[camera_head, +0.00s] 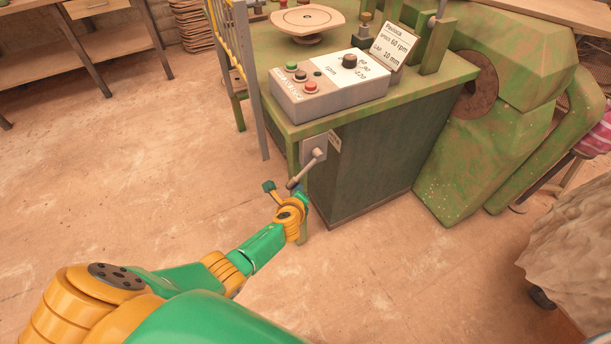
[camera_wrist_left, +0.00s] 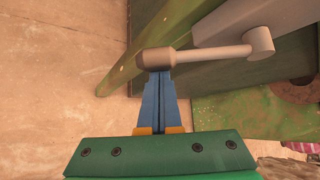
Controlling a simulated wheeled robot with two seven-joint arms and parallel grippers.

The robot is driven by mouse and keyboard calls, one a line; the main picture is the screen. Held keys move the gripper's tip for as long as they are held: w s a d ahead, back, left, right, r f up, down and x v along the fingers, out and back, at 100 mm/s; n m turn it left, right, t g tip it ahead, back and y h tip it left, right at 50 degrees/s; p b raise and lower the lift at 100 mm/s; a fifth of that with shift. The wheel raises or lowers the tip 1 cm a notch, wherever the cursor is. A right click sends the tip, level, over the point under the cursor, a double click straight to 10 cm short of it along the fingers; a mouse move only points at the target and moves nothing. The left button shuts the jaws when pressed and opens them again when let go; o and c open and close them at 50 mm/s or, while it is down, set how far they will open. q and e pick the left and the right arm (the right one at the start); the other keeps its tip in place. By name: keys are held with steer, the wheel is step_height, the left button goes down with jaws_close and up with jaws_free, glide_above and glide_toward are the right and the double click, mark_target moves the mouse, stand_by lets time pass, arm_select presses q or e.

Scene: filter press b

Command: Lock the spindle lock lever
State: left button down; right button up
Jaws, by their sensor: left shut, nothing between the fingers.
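The spindle lock lever (camera_head: 306,169) is a grey rod on a grey mounting plate (camera_head: 308,147) at the front corner of the green machine. It slants down and left from its pivot to a thicker knob end. In the left wrist view the lever (camera_wrist_left: 209,55) runs across the top, with its knob (camera_wrist_left: 155,61) at the left and its pivot at the right. My left gripper (camera_head: 300,194) is shut and empty, close to the knob. In the wrist view its blue fingertips (camera_wrist_left: 158,78) meet the knob's edge; whether they touch is unclear. My right gripper is not in view.
A grey control box (camera_head: 330,86) with buttons sits on the machine top (camera_head: 262,45) above the lever. A yellow rail (camera_head: 238,50) stands at the machine's left edge. The floor (camera_head: 130,180) left of the machine is clear. A beige sack-like heap (camera_head: 575,250) lies at the right.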

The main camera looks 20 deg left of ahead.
arm_select(q)
steer(key=r+p, duration=0.1)
steer(key=s+r+m+g+y+p, duration=0.1)
steer(key=p, duration=0.1)
steer(key=a+r+g+p, duration=0.1)
steer(key=shift+s+a+r, duration=0.1)
steer(key=shift+s+r, duration=0.1)
steer(key=shift+r, duration=0.1)
steer(key=shift+s+a+r+m+g+y+p, duration=0.15)
steer(key=shift+r+m+g+y+p, duration=0.35)
steer(key=shift+p, duration=0.4)
steer(key=shift+s+a+r+p, duration=0.2)
steer(key=shift+r+p, duration=0.25)
steer(key=shift+p, duration=0.25)
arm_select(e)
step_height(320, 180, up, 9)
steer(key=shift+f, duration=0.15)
